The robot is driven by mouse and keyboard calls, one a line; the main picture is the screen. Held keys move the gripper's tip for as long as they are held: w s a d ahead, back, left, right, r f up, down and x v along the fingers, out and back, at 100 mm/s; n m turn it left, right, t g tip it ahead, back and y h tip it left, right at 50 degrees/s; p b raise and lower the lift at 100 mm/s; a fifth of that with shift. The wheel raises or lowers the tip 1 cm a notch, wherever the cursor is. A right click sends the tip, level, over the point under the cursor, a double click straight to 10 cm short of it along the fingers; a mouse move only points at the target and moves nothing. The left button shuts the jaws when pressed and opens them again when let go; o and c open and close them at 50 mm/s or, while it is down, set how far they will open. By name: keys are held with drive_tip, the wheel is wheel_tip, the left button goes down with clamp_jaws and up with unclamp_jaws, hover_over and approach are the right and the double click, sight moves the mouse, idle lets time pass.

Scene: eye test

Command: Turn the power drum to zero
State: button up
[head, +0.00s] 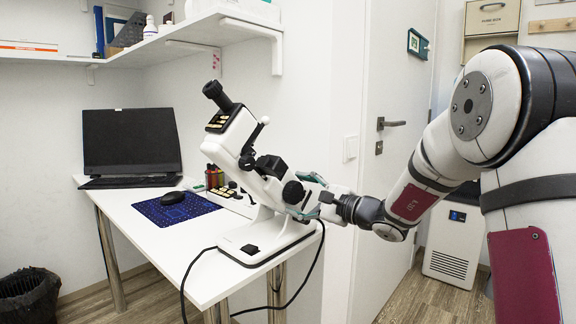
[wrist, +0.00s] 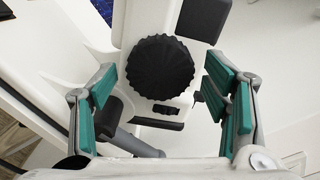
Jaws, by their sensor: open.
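The power drum appears to be the round black ribbed knob (wrist: 160,67) on the side of the white lensmeter (wrist: 85,38). In the head view the drum (head: 292,192) sits on the right side of the lensmeter (head: 237,135), which stands on the desk. My gripper (head: 308,195) is at the drum's right, its fingertips above and below the drum's level. In the wrist view my gripper (wrist: 162,80) is open and empty. Its green-padded fingers stand left and right of the drum, with gaps visible on both sides. I cannot read any scale on the drum.
A small black lever (wrist: 167,109) and grey rod (wrist: 135,142) lie below the drum in the wrist view. The white desk (head: 185,240) also holds a laptop (head: 130,142), a mouse (head: 172,198) and a blue mat (head: 150,212). A black cable (head: 310,275) hangs off the desk's front.

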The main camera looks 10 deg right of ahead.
drive_tip(key=m+p, duration=0.6)
drive_tip(key=p, duration=0.3)
drive_tip(key=shift+r, duration=0.1)
drive_tip(key=m+p, duration=0.4)
drive_tip(key=p, duration=0.1)
drive_tip(key=shift+s+m, duration=0.1)
drive_tip(key=shift+m, duration=0.3)
drive_tip(key=shift+s+d+m+p, duration=0.1)
drive_tip(key=shift+m+p, duration=0.2)
drive_tip(key=shift+m, duration=0.2)
drive_tip(key=p+v, duration=0.1)
drive_tip(key=v, duration=1.3)
drive_tip(key=s+a+r+n+g+y+p, duration=0.1)
drive_tip(key=s+a+r+n+g+p, duration=0.1)
drive_tip(key=s+a+r+n+g, duration=0.3)
drive_tip(key=s+a+r+n+g+y+p, duration=0.1)
drive_tip(key=s+a+r+n+g+p, duration=0.2)
drive_tip(key=s+a, duration=0.6)
drive_tip(key=shift+s+a+r+n+g+y, duration=0.3)
drive_tip(key=shift+a+r+n+g, duration=0.7)
drive_tip(key=shift+a+r+n, duration=1)
drive_tip(key=shift+w+d+f, duration=0.1)
drive_tip(key=shift+d+f, duration=0.1)
drive_tip(key=shift+f, duration=0.15)
